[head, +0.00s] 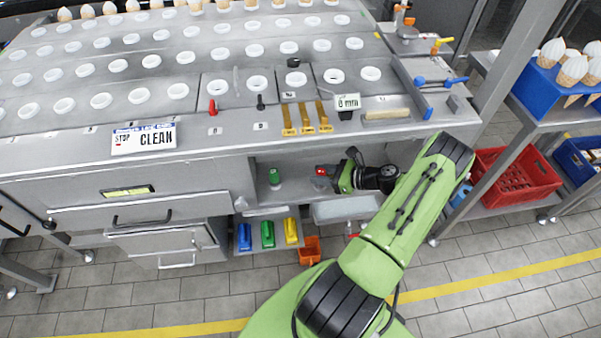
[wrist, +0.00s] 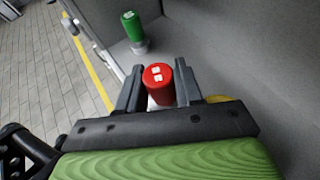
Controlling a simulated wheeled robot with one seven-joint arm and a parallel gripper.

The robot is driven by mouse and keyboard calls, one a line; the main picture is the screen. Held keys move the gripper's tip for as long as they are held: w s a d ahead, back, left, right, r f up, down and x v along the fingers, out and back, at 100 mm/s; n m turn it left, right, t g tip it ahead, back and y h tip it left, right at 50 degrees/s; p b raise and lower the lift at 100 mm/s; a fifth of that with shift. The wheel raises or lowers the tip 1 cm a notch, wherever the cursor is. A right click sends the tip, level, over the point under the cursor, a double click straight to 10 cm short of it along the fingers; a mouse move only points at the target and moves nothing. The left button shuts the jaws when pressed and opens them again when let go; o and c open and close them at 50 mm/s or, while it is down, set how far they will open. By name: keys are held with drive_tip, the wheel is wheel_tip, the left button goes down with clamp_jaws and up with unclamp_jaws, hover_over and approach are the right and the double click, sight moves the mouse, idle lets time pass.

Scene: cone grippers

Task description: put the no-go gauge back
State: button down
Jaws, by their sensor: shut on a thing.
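A red-capped gauge (wrist: 158,82) with white marks on its top is between the fingers of my gripper (wrist: 157,92) in the wrist view. My gripper is shut on it. In the head view the red cap (head: 321,171) shows in the open bay under the worktop, at the tip of my gripper (head: 328,177). A green-capped gauge (wrist: 132,24) stands upright on a light round base further along the bay floor. It also shows in the head view (head: 274,176), left of the red one. I cannot tell whether the red gauge touches the floor.
The bay walls (wrist: 235,60) are close on the right in the wrist view. The worktop (head: 240,140) lies above the bay. Blue, green and yellow bins (head: 267,234) hang below, with an orange bin (head: 310,250) near the floor. Bay floor between both gauges is clear.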

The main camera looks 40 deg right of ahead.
drive_tip(key=shift+w+a, duration=0.3)
drive_tip(key=shift+w, duration=0.3)
drive_tip(key=shift+w+a, duration=0.25)
drive_tip(key=shift+w, duration=0.35)
drive_tip(key=b+x, duration=0.1)
drive_tip(key=x, duration=0.3)
drive_tip(key=shift+r, duration=0.2)
drive_tip(key=shift+f+b, duration=0.3)
drive_tip(key=shift+f, duration=0.05)
drive_tip(key=shift+r, duration=0.15)
drive_tip(key=c, duration=0.7)
unclamp_jaws()
drive_tip(key=shift+f, duration=0.2)
drive_tip(key=shift+c, duration=0.2)
